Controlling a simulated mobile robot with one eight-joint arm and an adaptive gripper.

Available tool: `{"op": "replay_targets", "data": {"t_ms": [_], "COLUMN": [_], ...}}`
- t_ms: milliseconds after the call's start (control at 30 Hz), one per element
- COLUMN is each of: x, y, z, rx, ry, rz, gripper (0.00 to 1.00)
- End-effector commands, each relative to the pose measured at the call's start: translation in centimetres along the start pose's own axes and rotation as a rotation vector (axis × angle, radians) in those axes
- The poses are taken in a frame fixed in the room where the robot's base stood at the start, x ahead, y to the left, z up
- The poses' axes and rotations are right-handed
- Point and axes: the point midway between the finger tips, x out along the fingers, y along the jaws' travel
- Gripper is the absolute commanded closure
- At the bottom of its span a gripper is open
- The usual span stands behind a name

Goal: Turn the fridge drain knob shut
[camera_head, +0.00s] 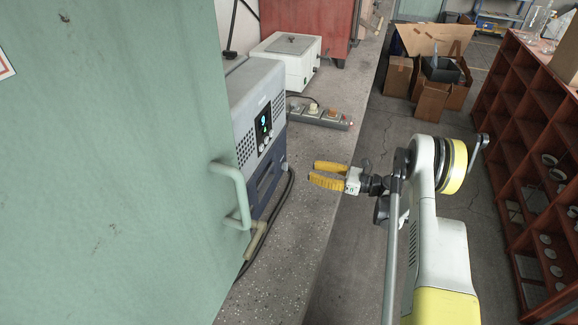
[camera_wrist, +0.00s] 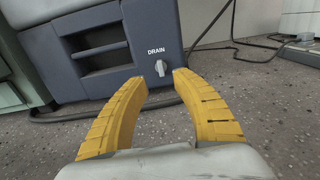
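The drain knob (camera_wrist: 161,68) is a small light-grey knob under the word DRAIN, low on the dark blue front of the fridge-like unit (camera_wrist: 100,45). Its grip looks close to upright. The unit (camera_head: 256,110) stands on the bench in the head view, with a lit display; I cannot make out the knob there. My gripper (camera_head: 314,173) has yellow fingers and is over the bench, to the right of the unit. In the wrist view my gripper (camera_wrist: 164,80) is open and empty, its fingertips apart below the knob, which shows between them. It does not appear to touch the knob.
A green door with a handle (camera_head: 233,195) fills the left of the head view. A hose (camera_head: 257,237) and dark cable run along the unit's base. A power strip (camera_head: 320,115) and white box (camera_head: 288,60) stand farther back. The bench (camera_head: 290,240) before the unit is mostly clear.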

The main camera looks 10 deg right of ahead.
Motion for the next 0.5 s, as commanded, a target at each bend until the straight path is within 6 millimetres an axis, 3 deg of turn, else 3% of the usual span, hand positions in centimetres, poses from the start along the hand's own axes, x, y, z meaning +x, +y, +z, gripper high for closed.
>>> {"op": "replay_targets", "data": {"t_ms": [300, 500], "x": [6.4, 9.0], "y": [0.1, 0.0], "z": [-0.3, -0.2], "rx": [-0.002, -0.003], "ry": [0.002, 0.002], "rz": [0.004, 0.001], "gripper": [0.68, 0.68]}}
